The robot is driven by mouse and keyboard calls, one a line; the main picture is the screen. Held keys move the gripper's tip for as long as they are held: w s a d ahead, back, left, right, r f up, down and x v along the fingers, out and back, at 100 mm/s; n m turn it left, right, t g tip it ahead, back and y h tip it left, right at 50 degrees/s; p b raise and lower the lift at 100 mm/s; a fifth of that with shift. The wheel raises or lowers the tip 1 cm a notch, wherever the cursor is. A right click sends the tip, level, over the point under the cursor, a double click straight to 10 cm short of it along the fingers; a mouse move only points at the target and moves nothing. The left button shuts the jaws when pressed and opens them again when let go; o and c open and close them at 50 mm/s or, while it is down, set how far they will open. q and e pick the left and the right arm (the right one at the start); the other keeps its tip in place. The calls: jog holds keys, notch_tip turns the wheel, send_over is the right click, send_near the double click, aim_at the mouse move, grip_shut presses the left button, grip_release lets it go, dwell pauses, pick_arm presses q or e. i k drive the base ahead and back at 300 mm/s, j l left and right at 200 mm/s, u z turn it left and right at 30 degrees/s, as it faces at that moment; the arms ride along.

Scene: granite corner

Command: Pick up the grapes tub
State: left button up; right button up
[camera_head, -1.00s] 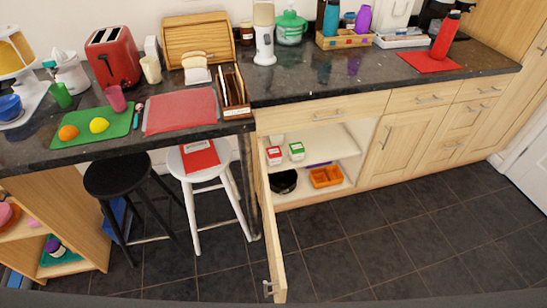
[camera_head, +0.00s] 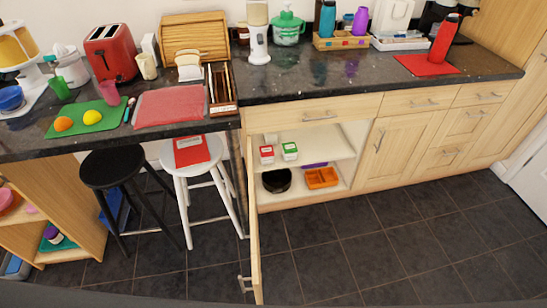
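I cannot make out for certain which thing is the grapes tub. Two small white tubs stand on the upper shelf of the open low cupboard, one with a red label (camera_head: 267,154) and one with a green label (camera_head: 290,151). A purple-topped container (camera_head: 53,235) sits on a teal tray (camera_head: 62,246) in the wooden shelf unit at the lower left. The labels are too small to read. Neither of my grippers is in view.
The cupboard door (camera_head: 254,240) stands open towards me. An orange tray (camera_head: 321,178) and a dark round pot (camera_head: 276,181) are in the cupboard's bottom. A white stool (camera_head: 205,165) and a black stool (camera_head: 110,168) stand left of the door. The floor (camera_head: 400,240) to its right is clear.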

aim_at(267, 154)
jog(key=l+u, duration=0.2)
jog(key=l, duration=0.7)
jog(key=i+l+u, duration=0.15)
jog(key=l, duration=0.3)
jog(key=l+u, duration=0.1)
jog(key=l, duration=0.35)
jog(key=i+l+u, duration=0.35)
jog(key=i+l, duration=0.2)
jog(key=l, duration=0.3)
jog(key=i+l+u, duration=0.1)
jog(key=i, duration=0.25)
jog(key=i+l+u, duration=0.1)
jog(key=i, duration=0.3)
jog(key=i+l+u, duration=0.1)
jog(key=i+l, duration=0.15)
jog(key=i, duration=0.1)
